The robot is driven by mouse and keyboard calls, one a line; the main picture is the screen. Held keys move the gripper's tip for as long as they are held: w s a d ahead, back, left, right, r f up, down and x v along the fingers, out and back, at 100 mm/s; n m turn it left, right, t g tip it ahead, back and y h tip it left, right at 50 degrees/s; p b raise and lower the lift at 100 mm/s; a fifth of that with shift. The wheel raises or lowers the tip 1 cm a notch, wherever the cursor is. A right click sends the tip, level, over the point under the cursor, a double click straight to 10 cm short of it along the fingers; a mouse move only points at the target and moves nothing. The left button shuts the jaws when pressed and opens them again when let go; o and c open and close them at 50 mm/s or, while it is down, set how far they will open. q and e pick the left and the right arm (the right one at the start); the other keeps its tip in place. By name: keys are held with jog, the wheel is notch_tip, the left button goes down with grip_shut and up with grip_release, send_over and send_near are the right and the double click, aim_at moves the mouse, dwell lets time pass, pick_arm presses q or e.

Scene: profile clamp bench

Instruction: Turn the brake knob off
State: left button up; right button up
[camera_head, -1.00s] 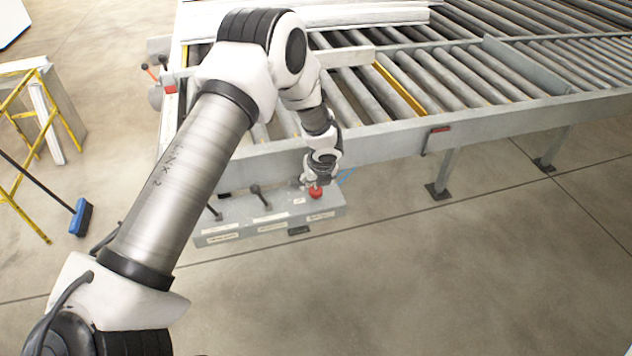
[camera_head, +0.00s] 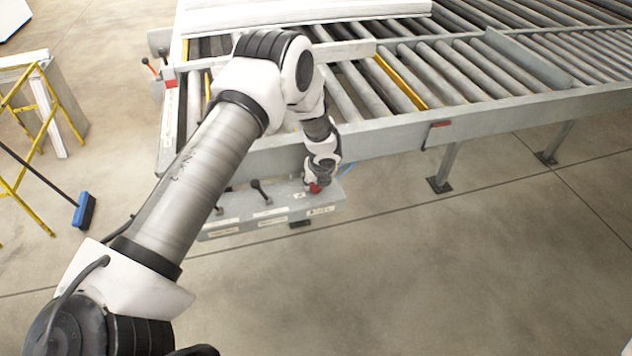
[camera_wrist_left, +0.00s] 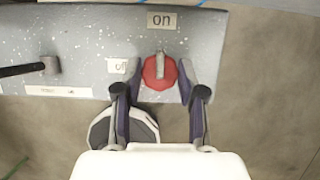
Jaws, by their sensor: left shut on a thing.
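The red brake knob (camera_wrist_left: 159,74) sits on the grey control panel (camera_wrist_left: 85,35) in the left wrist view, with a pale pointer bar across it aimed at the "on" label (camera_wrist_left: 162,20). An "off" label (camera_wrist_left: 118,66) lies to the knob's left. My left gripper (camera_wrist_left: 160,85) is shut on the knob, one finger at each side of it. In the head view the knob (camera_head: 315,188) shows in part below my left gripper (camera_head: 313,183). My right gripper is not in view.
A black lever (camera_head: 259,190) stands on the panel left of the knob. The roller conveyor (camera_head: 440,115) lies behind the panel. A yellow stand (camera_head: 30,130) and a broom with a blue head (camera_head: 83,213) are at the left. The floor in front is clear.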

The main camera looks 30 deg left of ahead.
pick_arm(q)
jog(key=shift+f+n, duration=0.1)
jog(key=shift+n, duration=0.2)
jog(key=n+b, duration=0.1)
jog(key=n+g, duration=0.1)
jog(key=n, duration=0.1)
jog(key=shift+d+f+n+g+y+b, duration=0.1)
jog(key=shift+f+n+g+y+b, duration=0.1)
jog(key=shift+n+g+y+b, duration=0.15)
jog(key=n+g+b, duration=0.1)
jog(key=n, duration=0.1)
jog(key=n+b, duration=0.2)
jog(key=shift+w+n+g, duration=0.1)
jog(key=shift+n+g, duration=0.15)
jog(key=shift+g, duration=0.1)
jog(key=n+b, duration=0.1)
jog(key=n, duration=0.1)
jog(key=n+g+b, duration=0.1)
jog(key=n+b, duration=0.1)
jog(key=shift+w+f+g, duration=0.1)
jog(key=shift+g, duration=0.2)
jog(key=n+b, duration=0.1)
jog(key=n, duration=0.1)
jog(key=n+g+h+b, duration=0.1)
jog(key=n, duration=0.2)
jog(key=shift+g+b, duration=0.3)
jog(key=shift+b, duration=0.05)
jog(key=shift+h, duration=0.25)
